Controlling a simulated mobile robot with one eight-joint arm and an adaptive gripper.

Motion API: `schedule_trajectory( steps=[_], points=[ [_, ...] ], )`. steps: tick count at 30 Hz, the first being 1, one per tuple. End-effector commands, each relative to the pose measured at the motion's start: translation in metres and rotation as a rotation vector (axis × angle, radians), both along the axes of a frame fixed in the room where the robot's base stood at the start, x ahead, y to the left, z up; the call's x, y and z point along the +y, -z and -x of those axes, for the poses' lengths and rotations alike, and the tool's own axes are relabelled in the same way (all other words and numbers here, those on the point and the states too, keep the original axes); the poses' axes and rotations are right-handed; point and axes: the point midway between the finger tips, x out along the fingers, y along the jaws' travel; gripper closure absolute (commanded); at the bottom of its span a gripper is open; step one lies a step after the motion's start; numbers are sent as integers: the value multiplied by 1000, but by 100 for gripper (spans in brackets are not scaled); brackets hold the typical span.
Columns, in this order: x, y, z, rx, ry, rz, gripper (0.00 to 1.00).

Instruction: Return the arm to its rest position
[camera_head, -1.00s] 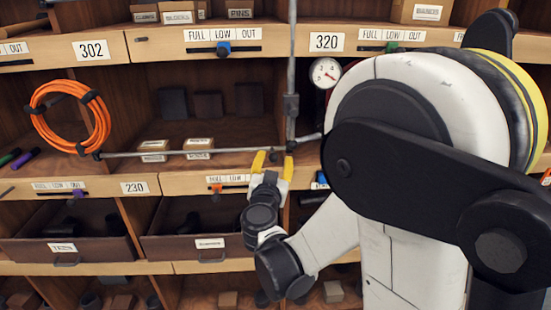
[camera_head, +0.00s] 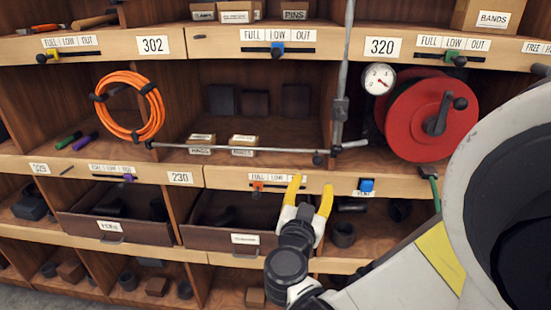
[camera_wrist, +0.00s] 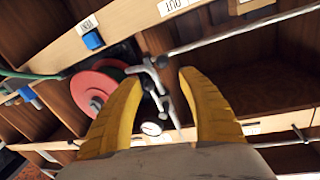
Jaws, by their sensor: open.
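My gripper (camera_head: 308,200) has yellow fingers, spread open with nothing between them. In the head view it is in front of the middle shelf edge, right of the orange slider and left of the blue VENT block. In the wrist view my gripper (camera_wrist: 182,95) also shows open, its two yellow fingers apart. Part of my white arm covers the lower right of the head view. A thin grey pipe (camera_head: 240,149) runs level across the middle bay, and an upright pipe (camera_head: 343,70) meets it near a fitting. The pipe junction (camera_wrist: 155,75) shows beyond the fingers in the wrist view.
A red hose reel (camera_head: 410,120) and a round gauge (camera_head: 379,79) are right of the upright pipe. An orange cable coil (camera_head: 155,105) hangs at left. Dark drawers (camera_head: 112,228) sit in the lower shelves. The blue VENT block (camera_head: 367,184) is on the shelf edge.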

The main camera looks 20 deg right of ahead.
Motion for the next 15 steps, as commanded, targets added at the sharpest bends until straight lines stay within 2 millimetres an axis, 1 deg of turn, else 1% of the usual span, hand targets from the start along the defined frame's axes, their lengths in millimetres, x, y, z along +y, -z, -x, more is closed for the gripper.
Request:
schedule_trajectory(
  steps=[2,5,8,11,12,14,15],
  points=[
    [-1,0,0,5,1,-1,52],
    [-8,4,3,56,17,-3,52],
    [-23,15,14,190,40,-7,52],
    [-36,32,34,392,34,-21,52],
    [-37,40,44,479,15,-31,52],
    [-36,50,61,603,-30,-45,52],
    [-32,56,73,678,-73,-54,52]
  ],
)
